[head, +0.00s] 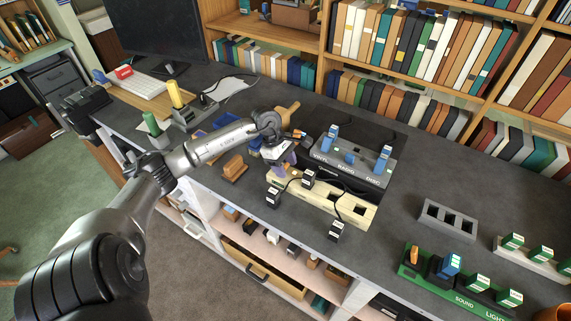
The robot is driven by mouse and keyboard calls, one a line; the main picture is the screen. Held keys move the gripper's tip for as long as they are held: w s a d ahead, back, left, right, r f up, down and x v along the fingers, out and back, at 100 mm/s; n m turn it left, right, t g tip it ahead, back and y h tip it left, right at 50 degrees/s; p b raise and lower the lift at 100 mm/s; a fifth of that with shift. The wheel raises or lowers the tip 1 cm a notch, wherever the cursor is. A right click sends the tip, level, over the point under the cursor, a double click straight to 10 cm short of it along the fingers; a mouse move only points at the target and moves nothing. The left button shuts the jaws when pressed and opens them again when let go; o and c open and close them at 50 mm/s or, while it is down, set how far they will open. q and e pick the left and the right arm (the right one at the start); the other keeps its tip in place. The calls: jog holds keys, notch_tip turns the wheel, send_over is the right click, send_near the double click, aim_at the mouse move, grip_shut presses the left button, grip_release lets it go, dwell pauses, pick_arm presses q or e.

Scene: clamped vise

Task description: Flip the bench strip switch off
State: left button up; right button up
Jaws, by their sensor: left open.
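The cream bench strip (323,206) lies along the front of the dark bench top, with black plugs and cables on it. One black plug (309,178) stands in the strip. Black plugs with white labels (273,198) and (336,231) show at its front edge. My left gripper (283,165) is over the strip's left end, open and pointing down. Its fingers hide most of that end, so I cannot make out the switch or its position. I cannot tell whether the fingers touch the strip. My right gripper is not in view.
A grey unit (352,170) with blue plugs, labelled VINYL and RADIO, stands close behind the strip. A brown wooden block (235,167) is left of it. A grey block with square openings (447,219) and a green strip (452,286) are at right. Bare bench lies between.

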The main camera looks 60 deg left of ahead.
pick_arm(q)
jog(key=shift+f, duration=0.1)
jog(key=c, duration=0.9)
jog(key=shift+f+b, duration=0.1)
jog(key=shift+b, duration=0.35)
jog(key=t+h+b, duration=0.1)
jog(key=h+b, duration=0.1)
jog(key=b, duration=0.1)
jog(key=s+a+t+h+b, duration=0.1)
jog(key=h+b, duration=0.1)
jog(key=b, duration=0.1)
jog(key=a+t+h+b, duration=0.1)
jog(key=b, duration=0.3)
jog(key=shift+s+a+f+h, duration=0.15)
jog(key=shift+h, duration=0.25)
jog(key=shift+s+a+t+h+b, duration=0.1)
jog(key=shift+a+t+h+b, duration=0.15)
jog(key=shift+h+b, duration=0.4)
jog(key=shift+s+a+t+h+b, duration=0.1)
jog(key=shift+t+h+b, duration=0.25)
jog(key=shift+b, duration=0.6)
jog(key=shift+r, duration=0.2)
jog(key=o, duration=0.9)
